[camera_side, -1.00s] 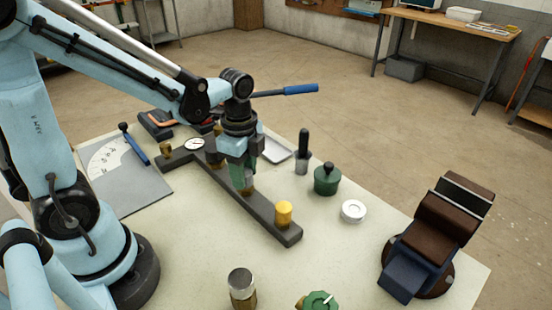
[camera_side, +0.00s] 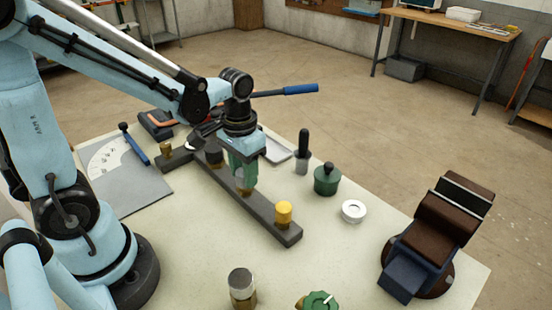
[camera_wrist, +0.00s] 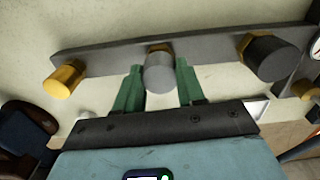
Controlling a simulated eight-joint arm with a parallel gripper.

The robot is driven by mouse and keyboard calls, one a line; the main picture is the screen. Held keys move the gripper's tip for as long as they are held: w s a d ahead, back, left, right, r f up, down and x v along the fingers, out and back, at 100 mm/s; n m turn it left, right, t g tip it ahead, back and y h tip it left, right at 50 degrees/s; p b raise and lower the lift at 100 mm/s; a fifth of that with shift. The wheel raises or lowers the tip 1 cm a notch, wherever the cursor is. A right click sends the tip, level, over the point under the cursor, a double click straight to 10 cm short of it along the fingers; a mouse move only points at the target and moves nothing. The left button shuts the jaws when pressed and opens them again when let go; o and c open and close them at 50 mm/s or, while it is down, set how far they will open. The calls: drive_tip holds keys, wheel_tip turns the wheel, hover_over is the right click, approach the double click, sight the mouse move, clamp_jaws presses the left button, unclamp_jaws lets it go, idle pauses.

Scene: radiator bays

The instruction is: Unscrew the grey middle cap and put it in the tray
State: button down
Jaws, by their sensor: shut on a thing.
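The grey cap (camera_wrist: 159,74) is in the middle of the dark bar (camera_wrist: 205,47), with brass showing at its base. My gripper (camera_wrist: 160,84) has its green fingers closed on either side of it. In the side view my gripper (camera_side: 243,180) points down at the bar and mostly hides the cap. The cap is at its brass fitting; I cannot tell how far it is threaded. A yellow cap (camera_side: 283,211) and a black cap (camera_side: 213,156) stand on the bar either side. A shallow pale tray (camera_side: 278,152) lies behind my gripper, partly hidden.
A black-handled tool (camera_side: 303,150), a green knobbed pot (camera_side: 327,180) and a white ring (camera_side: 353,211) stand right of the bar. A vise (camera_side: 437,235) is at the right edge. A blue-handled lever (camera_side: 300,89) shows behind my wrist.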

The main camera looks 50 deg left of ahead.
drive_tip(key=shift+r, duration=2.5)
drive_tip(key=w+a, duration=1.3)
drive_tip(key=w, duration=0.3)
wheel_tip(320, 180, down, 9)
drive_tip(key=shift+w+f, duration=0.15)
drive_tip(key=shift+f, duration=0.05)
drive_tip(key=shift+f, duration=0.15)
drive_tip(key=c, duration=0.7)
unclamp_jaws()
